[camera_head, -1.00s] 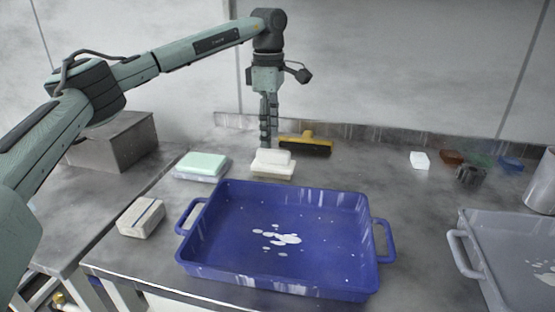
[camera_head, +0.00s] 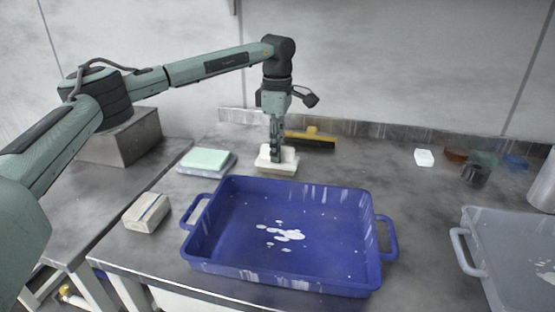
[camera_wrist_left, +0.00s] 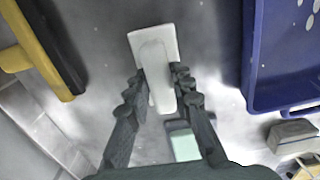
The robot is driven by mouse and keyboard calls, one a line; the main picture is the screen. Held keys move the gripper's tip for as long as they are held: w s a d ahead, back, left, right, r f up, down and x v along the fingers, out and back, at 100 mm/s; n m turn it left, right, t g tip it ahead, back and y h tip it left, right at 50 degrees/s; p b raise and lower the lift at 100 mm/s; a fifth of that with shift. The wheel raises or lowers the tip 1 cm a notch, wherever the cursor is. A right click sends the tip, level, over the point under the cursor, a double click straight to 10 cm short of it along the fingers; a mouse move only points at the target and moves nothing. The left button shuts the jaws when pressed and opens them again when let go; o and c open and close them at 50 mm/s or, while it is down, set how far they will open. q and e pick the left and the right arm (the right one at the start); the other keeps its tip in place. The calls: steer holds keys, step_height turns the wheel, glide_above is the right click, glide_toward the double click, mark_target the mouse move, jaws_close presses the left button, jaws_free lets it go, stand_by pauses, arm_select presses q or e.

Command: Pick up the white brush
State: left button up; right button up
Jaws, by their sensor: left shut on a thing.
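The white brush (camera_head: 262,163) lies on the grey table behind the blue tray, with its flat base down and a raised block-shaped handle on top. My left gripper (camera_head: 277,152) points down at the brush with its fingers around the handle. In the left wrist view, the fingers of the left gripper (camera_wrist_left: 160,88) are shut on the handle of the white brush (camera_wrist_left: 153,42), one finger on each side. The base still appears to rest on the table. My right gripper is out of view.
A blue tray (camera_head: 225,262) with white spots stands just in front. A yellow and black brush (camera_head: 312,136) lies behind. A green-topped block (camera_head: 205,158) and a beige block (camera_head: 146,212) are at left. A grey tray (camera_head: 480,212) is at right.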

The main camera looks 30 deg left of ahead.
arm_select(q)
jaws_close()
steer(key=shift+r, duration=0.1)
steer(key=shift+r, duration=0.55)
step_height(320, 180, up, 2)
steer(key=shift+r, duration=0.25)
steer(key=s+a+r+b, duration=0.1)
steer(key=s+a+r, duration=0.5)
steer(key=s, duration=0.3)
steer(key=shift+s+a+r, duration=0.25)
steer(key=shift+a+r, duration=0.1)
steer(key=shift+r, duration=0.3)
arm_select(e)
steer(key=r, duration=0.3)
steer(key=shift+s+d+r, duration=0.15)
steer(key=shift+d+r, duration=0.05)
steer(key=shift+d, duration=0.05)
